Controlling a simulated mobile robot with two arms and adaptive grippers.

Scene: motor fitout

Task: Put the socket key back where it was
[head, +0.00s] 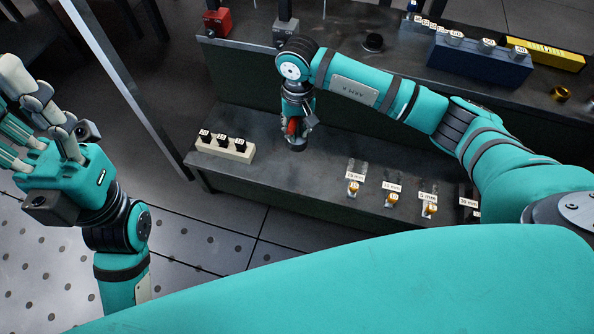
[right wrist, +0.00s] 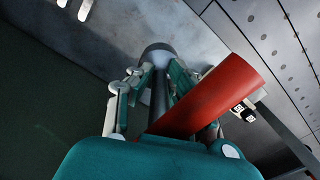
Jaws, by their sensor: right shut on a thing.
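The socket key has a red handle (right wrist: 215,95), a dark shaft (right wrist: 158,95) and a round grey end (right wrist: 157,52) in the right wrist view. My right gripper (right wrist: 155,90) is shut on it. In the head view my right gripper (head: 297,116) points down over the lower bench, and the red handle (head: 292,127) shows between its fingers. The key's dark lower end (head: 298,145) is at or just above the bench top; I cannot tell whether it touches. My left gripper (head: 36,105) is at the far left, fingers spread, open and empty.
On the lower bench (head: 265,170), a pale block (head: 226,149) with three labelled black pieces stands left of my right gripper. Several labelled orange-topped pieces (head: 391,200) stand to the right. The upper bench holds a blue rack (head: 480,62), yellow case (head: 548,55) and red box (head: 217,22).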

